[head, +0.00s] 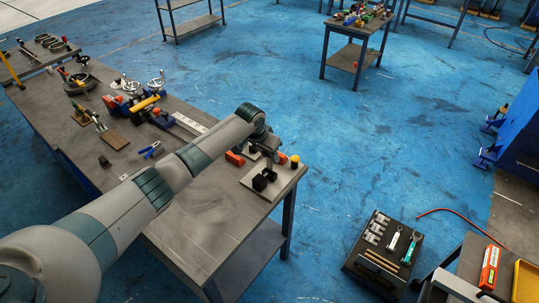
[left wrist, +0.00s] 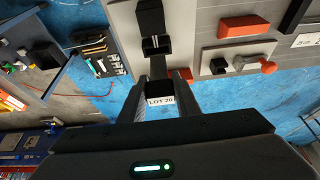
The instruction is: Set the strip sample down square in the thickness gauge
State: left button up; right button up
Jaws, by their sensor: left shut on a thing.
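My left gripper (head: 272,156) hangs near the table's right end in the head view, its fingertips hard to make out there. In the left wrist view the left gripper (left wrist: 161,100) is shut on the strip sample (left wrist: 160,100), a small piece with a white label reading "LOT 20" between the two fingers. The thickness gauge, black blocks on a light plate, shows in the head view (head: 260,182) and just beyond the fingertips in the left wrist view (left wrist: 151,20). I cannot tell whether the sample touches the gauge. My right gripper is not in view.
An orange block (left wrist: 250,26) and an orange-handled clamp (left wrist: 268,67) lie beside the gauge. Blue pliers (head: 151,149), a brown board (head: 114,140) and several fixtures stand farther along the table. The table's front middle (head: 205,225) is bare.

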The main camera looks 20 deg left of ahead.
aim_at(269, 164)
pick_arm(q)
jog(key=shift+f, duration=0.2)
jog(key=shift+f+b, duration=1.2)
jog(key=shift+f, duration=1.05)
jog(key=o, duration=1.1)
jog(key=shift+o, duration=0.2)
jog(key=shift+r, duration=0.15)
jog(key=b+v, duration=0.4)
jog(key=v, duration=1.3)
jog(key=shift+r, duration=0.1)
